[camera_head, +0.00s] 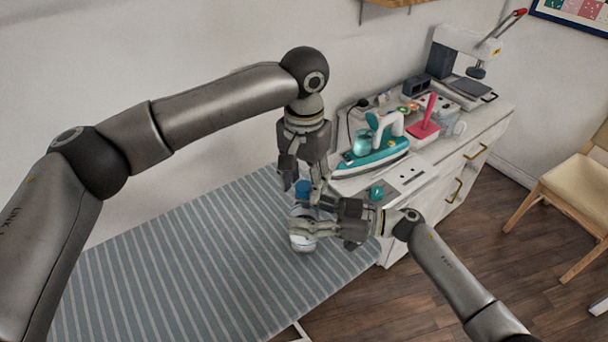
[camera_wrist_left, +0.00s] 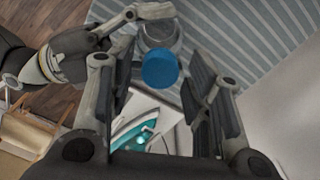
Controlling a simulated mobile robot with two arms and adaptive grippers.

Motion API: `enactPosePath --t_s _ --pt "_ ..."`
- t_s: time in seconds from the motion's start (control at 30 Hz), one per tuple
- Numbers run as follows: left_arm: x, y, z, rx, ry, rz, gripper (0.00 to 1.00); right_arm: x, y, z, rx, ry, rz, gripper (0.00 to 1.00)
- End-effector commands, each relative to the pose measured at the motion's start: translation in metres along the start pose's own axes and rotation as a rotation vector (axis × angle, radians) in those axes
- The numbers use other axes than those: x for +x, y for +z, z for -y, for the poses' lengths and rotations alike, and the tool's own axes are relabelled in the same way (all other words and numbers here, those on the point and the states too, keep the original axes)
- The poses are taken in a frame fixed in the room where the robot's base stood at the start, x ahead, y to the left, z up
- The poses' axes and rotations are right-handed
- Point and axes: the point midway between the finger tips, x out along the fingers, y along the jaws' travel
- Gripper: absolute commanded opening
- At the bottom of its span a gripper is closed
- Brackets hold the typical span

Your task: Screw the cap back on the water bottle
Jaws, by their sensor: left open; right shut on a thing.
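The water bottle (camera_head: 302,241) is a clear grey vessel over the striped ironing board, near the board's right end. My right gripper (camera_head: 318,217) comes from the right and is shut on it. The blue cap (camera_head: 303,188) is at the bottle's top end; whether it is seated on the threads I cannot tell. My left gripper (camera_head: 302,174) points down from above, open, its fingers on either side of the cap. In the left wrist view the cap (camera_wrist_left: 160,68) shows between the open fingers with the grey bottle (camera_wrist_left: 158,36) behind it. The bottle's neck is hidden.
The striped ironing board (camera_head: 190,270) is clear to the left. A teal iron (camera_head: 375,157) stands on the white cabinet (camera_head: 490,125) just right of my left gripper. A small teal item (camera_head: 376,191) is near my right gripper.

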Motion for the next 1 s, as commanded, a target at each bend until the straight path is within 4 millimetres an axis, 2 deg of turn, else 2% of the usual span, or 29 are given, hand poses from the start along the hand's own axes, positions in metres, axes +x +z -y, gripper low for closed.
enactPosePath --t_s 0.1,0.47,0.67,1.0 --pt "-0.0001 0.0000 0.0001 0.000 0.000 0.000 0.45 -0.0001 0.0004 0.0000 0.000 0.000 0.001 0.00" --pt "-0.0003 0.0000 0.0000 0.000 0.000 0.000 0.00 -0.0001 0.0003 0.0000 0.000 0.000 0.000 0.00" --pt "-0.0002 -0.0001 -0.0002 0.066 0.001 -0.001 0.00 -0.0001 0.0003 0.0000 0.000 0.000 0.000 0.00" --pt "0.0004 0.0001 -0.0003 0.598 0.001 0.000 0.00 -0.0001 0.0003 0.0000 0.000 0.000 0.000 0.00"
